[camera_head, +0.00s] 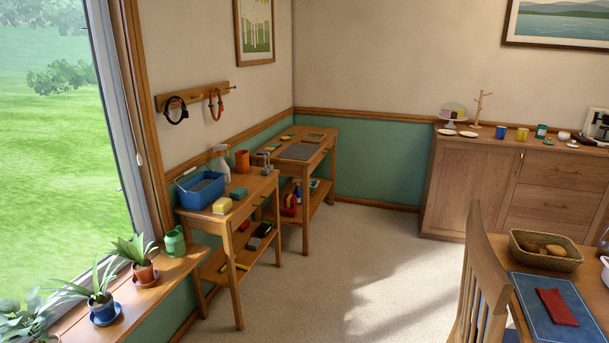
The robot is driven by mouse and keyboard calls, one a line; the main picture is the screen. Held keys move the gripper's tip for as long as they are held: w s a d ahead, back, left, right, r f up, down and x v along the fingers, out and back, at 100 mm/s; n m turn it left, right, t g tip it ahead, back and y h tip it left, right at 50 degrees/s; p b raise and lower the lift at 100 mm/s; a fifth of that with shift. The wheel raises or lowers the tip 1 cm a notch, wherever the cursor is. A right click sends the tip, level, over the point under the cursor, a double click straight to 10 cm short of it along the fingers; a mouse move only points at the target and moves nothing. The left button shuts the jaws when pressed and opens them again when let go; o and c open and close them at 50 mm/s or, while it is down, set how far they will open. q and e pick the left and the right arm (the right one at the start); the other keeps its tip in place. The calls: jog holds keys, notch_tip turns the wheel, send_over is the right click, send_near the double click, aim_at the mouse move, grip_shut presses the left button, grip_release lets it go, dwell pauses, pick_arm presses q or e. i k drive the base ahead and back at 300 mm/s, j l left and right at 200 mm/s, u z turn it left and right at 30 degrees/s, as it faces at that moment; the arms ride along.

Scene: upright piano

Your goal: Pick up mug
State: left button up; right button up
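A small blue mug (501,132) stands upright on the wooden sideboard (475,184) at the right. A yellow mug (522,134) stands just to its right, upright and apart from it. Both are far off and small, and I cannot make out their handles. An orange-brown cup-shaped container (242,160) stands on the near side table at the left; I cannot tell if it is a mug. Neither of my grippers is in view.
The sideboard also holds a wooden mug tree (479,108), plates and a green tin (541,130). Open carpet (350,255) lies in the middle. A chair (478,285) and a dining table with a bread basket (546,257) stand front right. Two side tables line the left wall.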

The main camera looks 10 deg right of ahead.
aim_at(501, 131)
jog(key=i+z, duration=0.15)
jog(key=i, duration=0.4)
jog(key=i+z, duration=0.2)
jog(key=i, duration=0.4)
jog(key=i+j+z, duration=0.15)
jog(key=i, duration=0.4)
jog(key=i+j+z, duration=0.2)
jog(key=i, duration=0.35)
jog(key=i+z, duration=0.2)
jog(key=i, duration=0.35)
jog(key=i+z, duration=0.15)
jog(key=i, duration=0.4)
jog(key=i+j+z, duration=0.2)
jog(key=i, duration=0.35)
jog(key=i+z, duration=0.2)
jog(key=i, duration=0.4)
jog(key=i+l+z, duration=0.1)
jog(key=i, duration=0.35)
jog(key=i+l, duration=0.2)
jog(key=i, duration=0.25)
jog(key=i+l+z, duration=0.15)
jog(key=i, duration=0.3)
